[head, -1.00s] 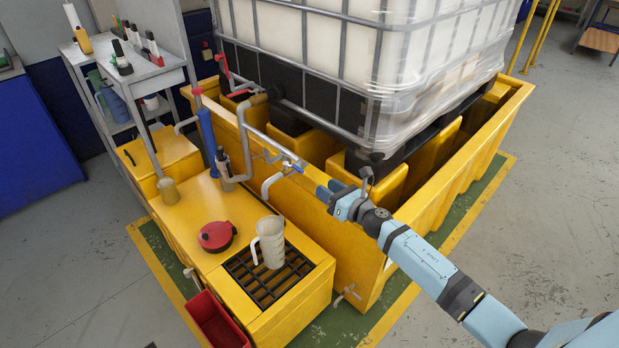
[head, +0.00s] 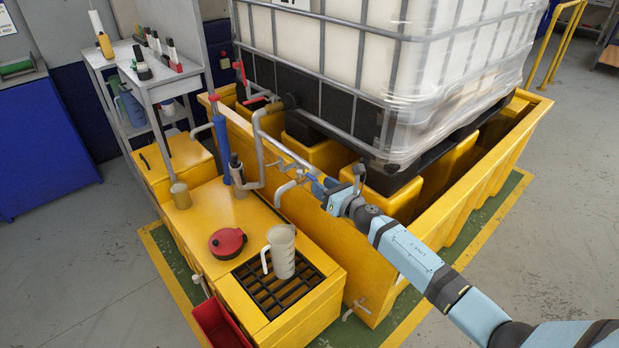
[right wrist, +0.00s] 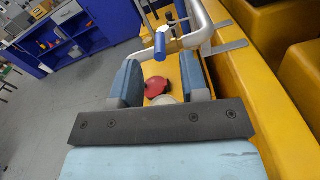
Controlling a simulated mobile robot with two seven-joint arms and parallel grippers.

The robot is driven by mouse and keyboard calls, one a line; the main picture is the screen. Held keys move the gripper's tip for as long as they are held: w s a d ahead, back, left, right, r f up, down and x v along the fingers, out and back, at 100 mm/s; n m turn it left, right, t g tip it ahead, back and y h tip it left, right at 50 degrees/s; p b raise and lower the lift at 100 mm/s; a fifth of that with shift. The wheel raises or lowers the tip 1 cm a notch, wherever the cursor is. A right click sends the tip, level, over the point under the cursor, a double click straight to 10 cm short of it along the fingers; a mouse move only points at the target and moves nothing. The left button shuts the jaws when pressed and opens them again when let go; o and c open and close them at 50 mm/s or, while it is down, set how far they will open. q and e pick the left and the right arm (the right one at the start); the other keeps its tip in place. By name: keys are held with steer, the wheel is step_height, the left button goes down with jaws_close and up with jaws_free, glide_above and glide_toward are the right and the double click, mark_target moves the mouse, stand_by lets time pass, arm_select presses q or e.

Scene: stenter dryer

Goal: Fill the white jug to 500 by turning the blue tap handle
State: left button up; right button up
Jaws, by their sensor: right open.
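The white jug (head: 283,258) stands upright on a black grate (head: 262,296) at the front of the yellow cabinet, under the spout (head: 283,190). Its fill level cannot be made out. The blue tap handle (head: 311,177) is on the metal pipe above and right of the jug. My right gripper (head: 319,187) is open, its fingertips close to the handle. In the right wrist view the handle (right wrist: 160,45) shows just beyond the gap between the two blue fingers (right wrist: 161,68), not clasped. A pale bit of the jug (right wrist: 164,99) shows low between them. My left gripper is out of view.
A red lid-like object (head: 228,242) lies on the cabinet left of the jug. A red bin (head: 220,325) hangs at the cabinet's front. The yellow containment wall (head: 375,280) and caged white tank (head: 350,50) stand behind and right. A bottle shelf (head: 150,75) is at back left.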

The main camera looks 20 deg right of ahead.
mark_target(308, 175)
steer(key=shift+b+x, duration=1)
steer(key=shift+x, duration=2.05)
steer(key=shift+c, duration=0.5)
jaws_close()
